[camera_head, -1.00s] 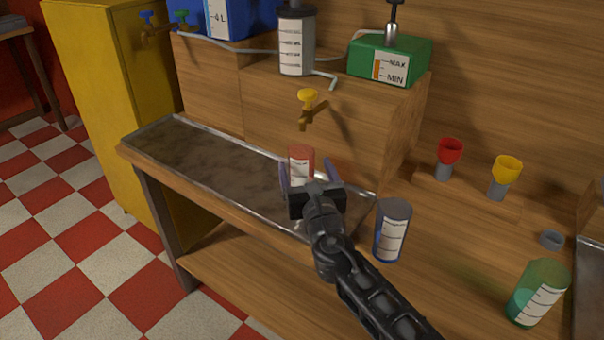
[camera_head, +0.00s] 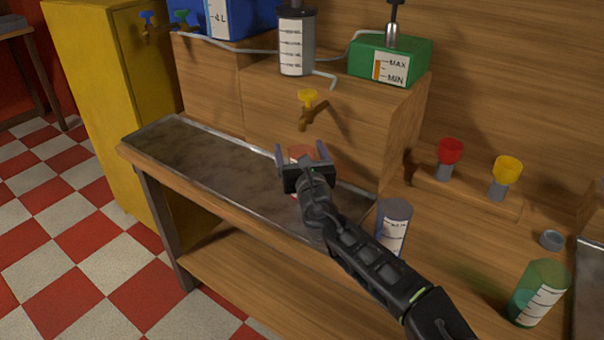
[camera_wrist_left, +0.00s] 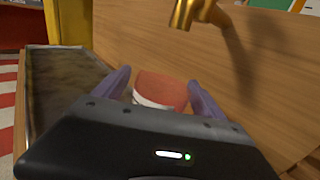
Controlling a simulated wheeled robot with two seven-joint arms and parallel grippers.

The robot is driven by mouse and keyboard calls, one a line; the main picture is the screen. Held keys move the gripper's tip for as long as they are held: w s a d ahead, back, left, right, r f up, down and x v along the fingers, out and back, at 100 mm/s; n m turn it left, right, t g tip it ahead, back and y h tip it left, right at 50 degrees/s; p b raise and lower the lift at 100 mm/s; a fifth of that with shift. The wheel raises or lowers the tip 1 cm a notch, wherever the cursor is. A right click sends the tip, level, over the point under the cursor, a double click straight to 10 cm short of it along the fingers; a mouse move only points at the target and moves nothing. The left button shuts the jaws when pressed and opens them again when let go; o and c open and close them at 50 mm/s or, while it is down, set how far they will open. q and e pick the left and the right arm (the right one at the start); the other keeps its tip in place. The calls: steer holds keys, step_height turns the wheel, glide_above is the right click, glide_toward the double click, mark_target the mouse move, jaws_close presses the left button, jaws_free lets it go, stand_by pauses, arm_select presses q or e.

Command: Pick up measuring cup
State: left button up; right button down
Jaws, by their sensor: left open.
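A red measuring cup (camera_head: 301,152) with a white label stands on the metal drip tray (camera_head: 230,171), below the brass tap with a yellow handle (camera_head: 310,108). My left gripper (camera_head: 302,154) is open in front of the cup and hides most of it in the head view. In the left wrist view the cup (camera_wrist_left: 162,88) shows between the two purple fingers (camera_wrist_left: 159,78), with its lower part hidden by the gripper body. I cannot tell whether either finger touches it. My right gripper is not in view.
A grey labelled cup (camera_head: 394,222) stands right of the tray, partly behind my left forearm. A green cup (camera_head: 538,293), a red funnel (camera_head: 450,150) and a yellow funnel (camera_head: 507,171) are farther right. A wooden block (camera_head: 345,130) rises behind the tray. The tray's left part is clear.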

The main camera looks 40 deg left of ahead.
arm_select(q)
steer(key=shift+a, duration=0.1)
steer(key=shift+c, duration=0.3)
jaws_close()
steer(key=shift+w, duration=0.1)
stand_by(0.8)
steer(key=shift+r, duration=0.2)
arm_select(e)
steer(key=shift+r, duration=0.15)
